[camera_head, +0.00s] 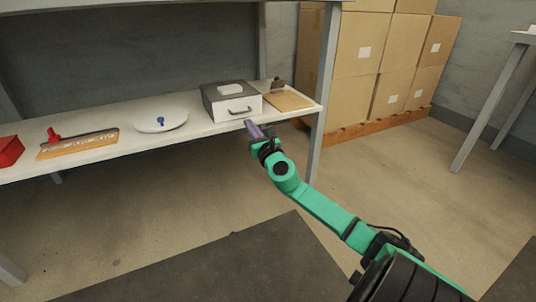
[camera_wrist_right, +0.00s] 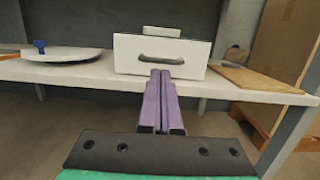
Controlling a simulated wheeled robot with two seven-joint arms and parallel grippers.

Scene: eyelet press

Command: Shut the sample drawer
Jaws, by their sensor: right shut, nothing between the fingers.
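The sample drawer (camera_head: 240,109) has a white front with a dark bar handle, set in a grey box (camera_head: 220,89) on the white shelf. In the right wrist view the drawer front (camera_wrist_right: 190,57) faces me squarely, its handle (camera_wrist_right: 160,59) near the middle. I see no clear gap between front and box, but cannot tell if it is fully in. My right gripper (camera_head: 250,127) is shut and empty, its purple fingers (camera_wrist_right: 160,75) pointing at the front, just below the handle. I cannot tell if they touch it. My left gripper is not in view.
A small white block (camera_head: 230,89) lies on the box. A tan board (camera_head: 289,101) lies right of it, near a grey shelf post (camera_head: 318,138). Left are a white dish (camera_head: 172,115) with a blue knob, a red-handled tool (camera_head: 53,135) and a red box (camera_head: 9,152). Cartons stand behind right.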

